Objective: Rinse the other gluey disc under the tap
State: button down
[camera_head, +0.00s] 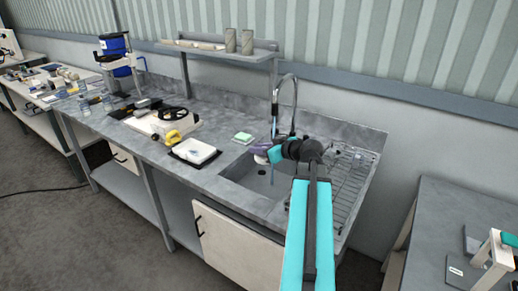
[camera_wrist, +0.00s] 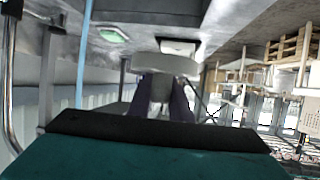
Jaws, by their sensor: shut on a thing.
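My gripper (camera_wrist: 160,95) is shut on a pale grey disc (camera_wrist: 165,66), held between its purple fingers. In the head view my gripper (camera_head: 262,149) is over the sink (camera_head: 238,174), with the disc (camera_head: 260,159) at its tip, partly hidden. The tall curved tap (camera_head: 296,92) stands behind the sink. A thin blue stream of water (camera_head: 272,174) drops into the basin. In the wrist view the stream (camera_wrist: 84,50) passes left of the disc, apart from it. I cannot make out glue on the disc.
A green sponge (camera_head: 243,136) lies on the counter behind the sink. A white block on a black tray (camera_head: 195,151) sits left of the basin. A wire drying rack (camera_head: 350,182) stands to the right. A shelf (camera_head: 220,50) with cylinders hangs above the counter.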

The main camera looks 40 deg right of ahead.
jog(key=shift+w+d, duration=0.1)
jog(key=shift+d, duration=0.05)
jog(key=w+d+f, duration=0.2)
jog(key=w+d, duration=0.5)
jog(key=d, duration=0.4)
jog(key=shift+w+d+f+p, duration=0.15)
jog(key=shift+d+f+p, duration=0.15)
jog(key=shift+f, duration=0.1)
dwell(1.0)
jog(key=shift+a, duration=0.1)
dwell(0.5)
jog(key=s+a+b, duration=0.3)
jog(key=s+a, duration=0.1)
jog(key=a, duration=0.2)
jog(key=shift+s+a+b, duration=0.15)
jog(key=shift+a+b, duration=0.2)
jog(key=shift+b, duration=0.05)
dwell(0.7)
dwell(1.5)
